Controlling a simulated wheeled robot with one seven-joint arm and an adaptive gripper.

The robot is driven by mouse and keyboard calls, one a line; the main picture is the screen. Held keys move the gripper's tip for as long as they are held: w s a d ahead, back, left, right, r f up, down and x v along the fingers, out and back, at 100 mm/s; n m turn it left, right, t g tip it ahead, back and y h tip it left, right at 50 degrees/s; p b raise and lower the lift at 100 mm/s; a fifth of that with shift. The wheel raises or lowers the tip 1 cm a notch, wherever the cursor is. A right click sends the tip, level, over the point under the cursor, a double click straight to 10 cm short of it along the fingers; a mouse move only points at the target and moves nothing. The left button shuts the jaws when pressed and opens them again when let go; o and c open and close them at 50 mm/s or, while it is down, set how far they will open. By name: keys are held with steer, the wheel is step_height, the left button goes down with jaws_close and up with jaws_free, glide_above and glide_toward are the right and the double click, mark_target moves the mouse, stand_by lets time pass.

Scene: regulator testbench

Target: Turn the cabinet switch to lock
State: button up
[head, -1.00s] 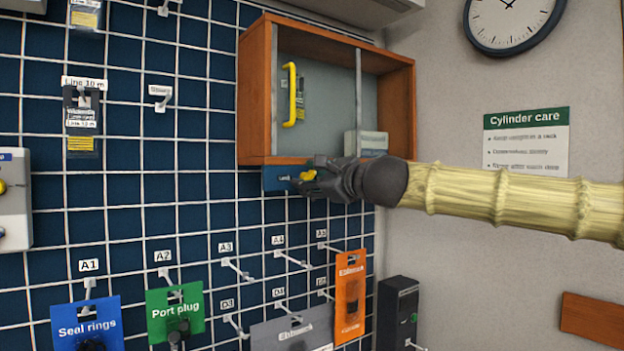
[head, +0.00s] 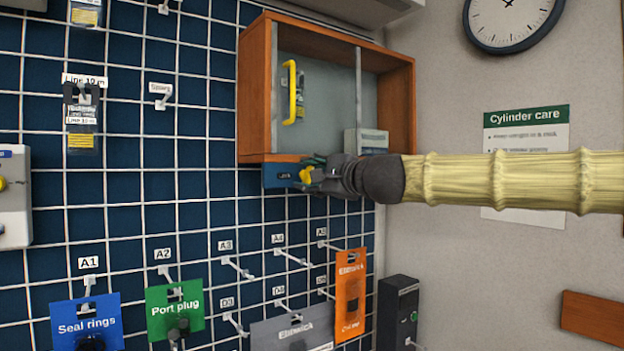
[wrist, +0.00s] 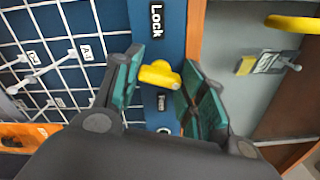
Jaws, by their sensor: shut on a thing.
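The cabinet switch is a yellow knob (head: 306,174) on a blue plate (head: 278,175) under the wooden cabinet (head: 252,90). In the wrist view the yellow knob (wrist: 158,75) sits between my green-padded fingers. My gripper (head: 316,174) reaches in from the right and is shut on the knob. In the wrist view its fingers (wrist: 158,82) flank the knob on both sides. The knob's exact pointing is hard to tell.
The cabinet has a grey panel with a yellow handle (head: 291,93) just above the switch. Hooks and hanging packs, including an orange one (head: 350,295), are on the grid wall below. A dark box (head: 398,312) stands at lower right. A sign (head: 525,135) hangs behind my arm.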

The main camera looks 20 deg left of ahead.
steer(key=n+b, duration=0.6)
steer(key=n, duration=0.6)
steer(key=shift+f+n, duration=0.15)
steer(key=shift+n, duration=0.25)
stand_by(0.3)
steer(key=o, duration=1)
steer(key=v, duration=1.2)
